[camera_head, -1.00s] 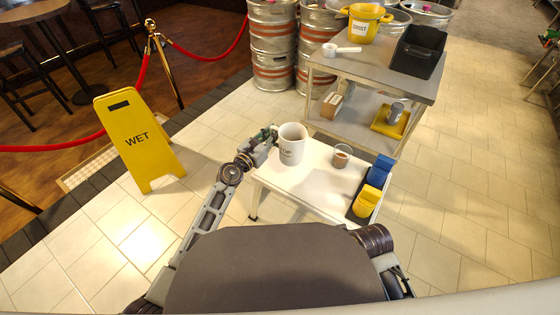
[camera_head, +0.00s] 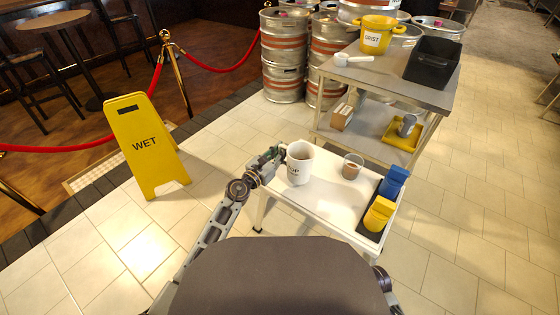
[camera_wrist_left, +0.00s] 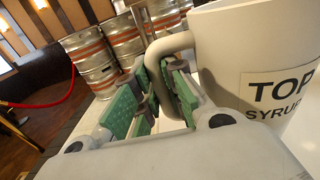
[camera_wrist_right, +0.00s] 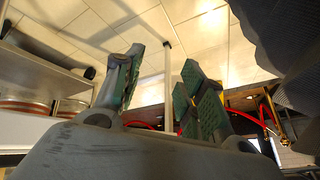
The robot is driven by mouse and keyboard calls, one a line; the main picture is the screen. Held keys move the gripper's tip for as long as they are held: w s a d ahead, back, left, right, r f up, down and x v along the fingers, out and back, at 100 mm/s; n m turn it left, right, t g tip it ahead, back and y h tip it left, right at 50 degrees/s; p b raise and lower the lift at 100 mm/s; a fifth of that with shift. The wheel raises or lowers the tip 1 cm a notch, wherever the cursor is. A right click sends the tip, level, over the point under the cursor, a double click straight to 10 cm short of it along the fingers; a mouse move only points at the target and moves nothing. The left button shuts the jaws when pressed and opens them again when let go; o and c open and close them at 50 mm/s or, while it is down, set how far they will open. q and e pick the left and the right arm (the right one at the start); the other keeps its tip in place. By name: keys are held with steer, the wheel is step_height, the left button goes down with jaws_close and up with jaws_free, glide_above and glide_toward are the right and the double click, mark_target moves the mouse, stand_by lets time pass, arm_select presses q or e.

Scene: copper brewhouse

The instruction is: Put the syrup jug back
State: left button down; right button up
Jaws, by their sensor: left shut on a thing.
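The syrup jug (camera_head: 299,172) is a white mug-shaped jug with black lettering, upright at the left part of the white table (camera_head: 325,205). I cannot tell for sure whether its base touches the tabletop. My left gripper (camera_head: 272,157) is shut on the jug's handle, at the jug's left side. In the left wrist view the green-padded fingers (camera_wrist_left: 166,92) close around the handle, and the jug (camera_wrist_left: 240,55) reads "TOP" and "SYRUP". My right gripper (camera_wrist_right: 158,88) has its fingers apart with nothing between them; it is hidden in the head view.
A glass with brown contents (camera_head: 352,168) stands right of the jug. A dark tray (camera_head: 368,229) with blue and yellow items lies at the table's right end. Behind is a grey cart (camera_head: 390,77) with a yellow pot (camera_head: 376,36) and black bin (camera_head: 433,62). A yellow wet-floor sign (camera_head: 147,150) stands left.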

stand_by(0.3)
arm_select(q)
steer(key=shift+f+b, duration=0.8)
steer(key=shift+f, duration=0.1)
steer(key=shift+f+b, duration=0.65)
steer(key=shift+f, duration=0.25)
arm_select(e)
steer(key=shift+t+y, duration=0.3)
steer(key=shift+t, duration=0.2)
steer(key=shift+w+a+f, duration=0.1)
steer(key=shift+a+f, duration=0.1)
steer(key=shift+f, duration=0.9)
steer(key=shift+a+f, duration=0.2)
steer(key=shift+f, duration=0.9)
arm_select(q)
steer(key=shift+f, duration=0.15)
arm_select(e)
steer(key=shift+f, duration=0.1)
arm_select(q)
steer(key=c, duration=1.5)
jaws_free()
steer(key=shift+f+b, duration=0.15)
steer(key=shift+b, duration=0.15)
arm_select(e)
steer(key=shift+f, duration=0.15)
